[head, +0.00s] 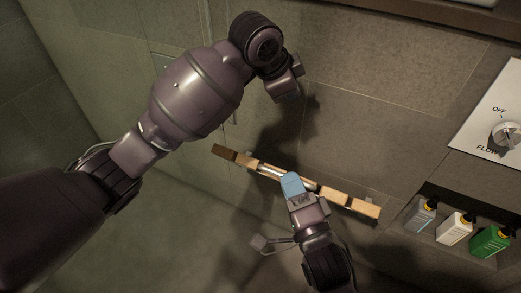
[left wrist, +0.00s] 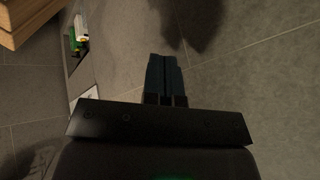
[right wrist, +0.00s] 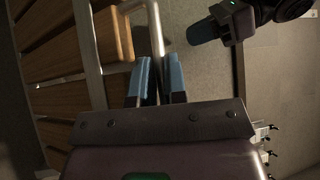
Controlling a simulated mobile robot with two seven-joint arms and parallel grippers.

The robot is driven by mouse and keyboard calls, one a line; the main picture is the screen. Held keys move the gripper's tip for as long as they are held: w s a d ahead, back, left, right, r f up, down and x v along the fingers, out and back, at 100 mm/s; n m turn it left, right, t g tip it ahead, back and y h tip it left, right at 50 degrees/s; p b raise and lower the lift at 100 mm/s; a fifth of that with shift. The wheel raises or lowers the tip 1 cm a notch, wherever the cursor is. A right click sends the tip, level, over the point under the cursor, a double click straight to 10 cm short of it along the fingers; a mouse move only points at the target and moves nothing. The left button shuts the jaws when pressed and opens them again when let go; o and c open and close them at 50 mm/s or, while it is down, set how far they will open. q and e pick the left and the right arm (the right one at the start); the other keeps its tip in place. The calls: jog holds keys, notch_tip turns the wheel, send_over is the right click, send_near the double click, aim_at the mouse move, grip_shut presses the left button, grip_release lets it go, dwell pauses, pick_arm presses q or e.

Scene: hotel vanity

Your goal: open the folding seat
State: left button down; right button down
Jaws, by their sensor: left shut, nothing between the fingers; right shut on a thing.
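The folding seat (head: 365,207) has wooden slats on a metal frame. In the head view it shows as a narrow strip close along the tiled wall, seemingly folded up. In the right wrist view its slats (right wrist: 60,60) fill the left side. My right gripper (head: 291,180) is at the middle of the strip, and its blue fingers (right wrist: 158,80) are shut on the seat's metal bar (right wrist: 157,35). My left gripper (head: 288,92) is shut and empty, above and apart from the seat. In the left wrist view its fingers (left wrist: 165,75) are together, with seat wood (left wrist: 38,22) at top left.
A niche at the right holds a grey bottle (head: 421,215), a white bottle (head: 455,229) and a green bottle (head: 490,242). A white control panel (head: 480,125) with a knob is on the wall above it. The floor at lower left looks clear.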

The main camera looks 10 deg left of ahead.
pick_arm(q)
jog(key=f+m+g, duration=0.1)
jog(key=m+g, duration=0.1)
jog(key=m+g+y, duration=0.1)
jog(key=m+g, duration=0.2)
jog(key=g, duration=0.5)
send_near(260, 163)
jog(key=shift+m, duration=0.3)
jog(key=s+d+f, duration=0.3)
jog(key=f, duration=0.1)
jog(key=shift+f, duration=0.1)
jog(key=shift+s+f, duration=0.35)
jog(key=shift+s, duration=0.2)
